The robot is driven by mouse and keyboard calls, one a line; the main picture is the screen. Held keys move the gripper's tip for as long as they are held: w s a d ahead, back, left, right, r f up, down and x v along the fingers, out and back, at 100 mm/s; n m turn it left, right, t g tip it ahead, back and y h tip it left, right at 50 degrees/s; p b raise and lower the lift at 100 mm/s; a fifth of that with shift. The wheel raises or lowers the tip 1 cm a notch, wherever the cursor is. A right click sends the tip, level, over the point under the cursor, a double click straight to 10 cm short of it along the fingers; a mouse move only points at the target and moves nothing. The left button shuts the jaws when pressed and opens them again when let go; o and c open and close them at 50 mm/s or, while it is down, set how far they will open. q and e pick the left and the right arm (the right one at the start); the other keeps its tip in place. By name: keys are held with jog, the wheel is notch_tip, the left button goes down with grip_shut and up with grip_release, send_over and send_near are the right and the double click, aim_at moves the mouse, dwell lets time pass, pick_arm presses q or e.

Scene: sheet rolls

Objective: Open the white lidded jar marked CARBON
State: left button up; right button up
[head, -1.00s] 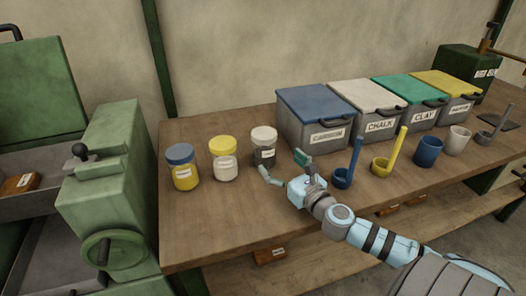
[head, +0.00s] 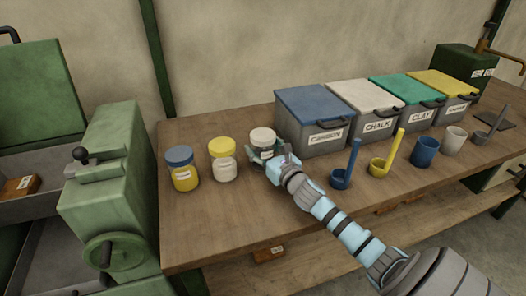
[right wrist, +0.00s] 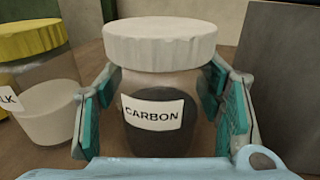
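The white-lidded jar (head: 263,138) stands upright on the bench, its lid on. In the right wrist view its white ribbed lid (right wrist: 159,43) and CARBON label (right wrist: 153,114) face me, with dark contents behind clear walls. My right gripper (head: 270,156) is at the jar. In the right wrist view its fingers (right wrist: 162,100) stand on either side of the jar body, below the lid, open with narrow gaps showing beside the jar. In the head view the gripper hides the jar's lower part. My left gripper is not in view.
A yellow-lidded jar (head: 222,160) stands just left of the CARBON jar, and a blue-lidded jar (head: 182,168) further left. A blue-lidded bin (head: 313,108) stands close on the right. Scoops and cups line the bench to the right. The bench front left is clear.

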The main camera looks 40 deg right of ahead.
jog(key=c, duration=0.4)
notch_tip(320, 180, up, 9)
jog(key=p, duration=0.5)
jog(key=shift+r, duration=0.65)
jog(key=o, duration=0.9)
jog(key=shift+f, duration=0.1)
jog(key=shift+c, duration=0.2)
jog(key=c, duration=1.2)
